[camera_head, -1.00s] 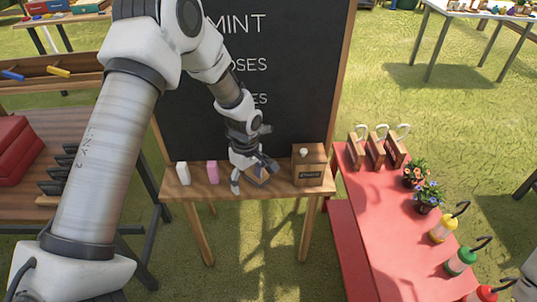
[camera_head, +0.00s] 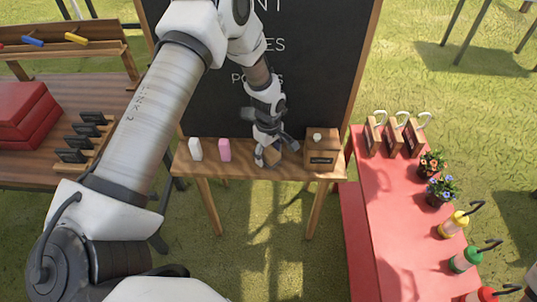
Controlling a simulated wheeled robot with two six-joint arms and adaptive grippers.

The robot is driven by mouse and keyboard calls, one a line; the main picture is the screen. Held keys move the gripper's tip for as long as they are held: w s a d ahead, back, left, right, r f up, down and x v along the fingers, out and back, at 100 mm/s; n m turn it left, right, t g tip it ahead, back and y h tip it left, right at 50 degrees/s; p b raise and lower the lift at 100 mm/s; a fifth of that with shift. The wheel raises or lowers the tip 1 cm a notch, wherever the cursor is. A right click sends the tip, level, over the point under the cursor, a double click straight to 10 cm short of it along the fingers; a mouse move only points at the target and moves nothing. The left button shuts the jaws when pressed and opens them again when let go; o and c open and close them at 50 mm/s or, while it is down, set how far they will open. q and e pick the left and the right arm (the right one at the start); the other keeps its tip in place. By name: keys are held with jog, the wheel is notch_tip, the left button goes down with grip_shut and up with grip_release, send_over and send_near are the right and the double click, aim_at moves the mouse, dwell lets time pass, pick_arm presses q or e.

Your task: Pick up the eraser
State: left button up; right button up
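The likely eraser, a small brown block (camera_head: 272,156), lies on the wooden ledge (camera_head: 240,173) below the blackboard, between the pink block and the wooden box. My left gripper (camera_head: 274,153) is right at it, pointing down. Its grey fingers look spread, one to the left of the block and one to its upper right. The fingers partly hide the block, and I cannot tell whether they touch it. My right gripper is out of view.
A white block (camera_head: 195,149) and a pink block (camera_head: 224,150) stand left on the ledge. A wooden box (camera_head: 322,149) with a pale knob stands to the right. A red table (camera_head: 395,220) with flowerpots and bottles is further right. The blackboard (camera_head: 310,70) rises behind.

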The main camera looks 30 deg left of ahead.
aim_at(269, 151)
pick_arm(q)
jog(key=shift+s+r, duration=0.1)
jog(key=shift+s, duration=0.1)
jog(key=c, duration=0.7)
jog(key=shift+w, duration=0.1)
jog(key=shift+w+r, duration=0.1)
jog(key=shift+r, duration=0.45)
notch_tip(269, 151, up, 2)
jog(key=shift+r+b, duration=0.15)
jog(key=shift+b, duration=0.45)
jog(key=s+d+r+b, duration=0.1)
jog(key=s+d+b, duration=0.1)
jog(key=s+d, duration=0.7)
jog(key=s, duration=0.4)
jog(key=shift+d+r, duration=0.25)
jog(key=shift+d, duration=0.1)
